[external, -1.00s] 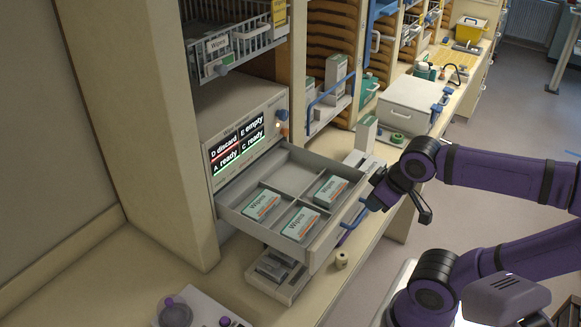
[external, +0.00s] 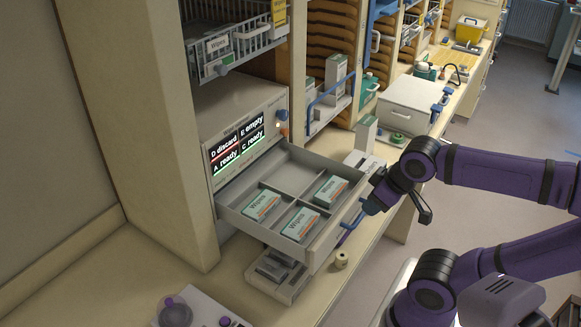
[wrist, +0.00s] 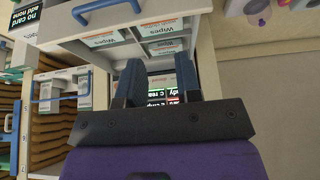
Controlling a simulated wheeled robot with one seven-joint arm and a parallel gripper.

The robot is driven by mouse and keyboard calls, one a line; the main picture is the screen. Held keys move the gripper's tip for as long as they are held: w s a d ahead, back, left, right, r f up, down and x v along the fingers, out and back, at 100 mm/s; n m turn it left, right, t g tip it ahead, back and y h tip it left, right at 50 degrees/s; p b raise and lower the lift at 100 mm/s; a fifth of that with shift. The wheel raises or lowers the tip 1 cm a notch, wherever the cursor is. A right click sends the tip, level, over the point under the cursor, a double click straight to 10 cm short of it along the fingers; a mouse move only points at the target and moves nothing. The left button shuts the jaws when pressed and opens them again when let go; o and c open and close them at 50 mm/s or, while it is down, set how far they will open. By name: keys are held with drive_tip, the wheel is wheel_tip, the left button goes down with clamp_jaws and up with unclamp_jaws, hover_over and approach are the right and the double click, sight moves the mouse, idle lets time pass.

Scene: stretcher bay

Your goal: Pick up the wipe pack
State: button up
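Three wipe packs, white and green with an orange stripe, lie in the pulled-out grey drawer (external: 322,252): one at left (external: 262,204), one nearest the front (external: 300,224), one at right (external: 330,190). The drawer's far compartment is empty. Two packs also show in the wrist view, one at left (wrist: 102,40) and one at right (wrist: 163,47). My gripper (external: 372,205) is beside the drawer's front, near its blue handle, apart from the packs. In the wrist view its two fingers (wrist: 158,78) stand apart with nothing between them.
A screen (external: 238,146) behind the drawer reads D discard, E empty, A ready, C ready. A wire basket (external: 235,45) hangs above. The counter at front left is mostly clear.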

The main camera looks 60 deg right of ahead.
drive_tip(key=o, duration=1.2)
drive_tip(key=m+g, duration=0.5)
drive_tip(key=m, duration=1.2)
hover_over(301, 223)
wheel_tip(301, 223, down, 10)
drive_tip(key=shift+w+f+m, duration=0.15)
drive_tip(key=shift+f+m, duration=0.15)
drive_tip(key=shift+f, duration=5.2)
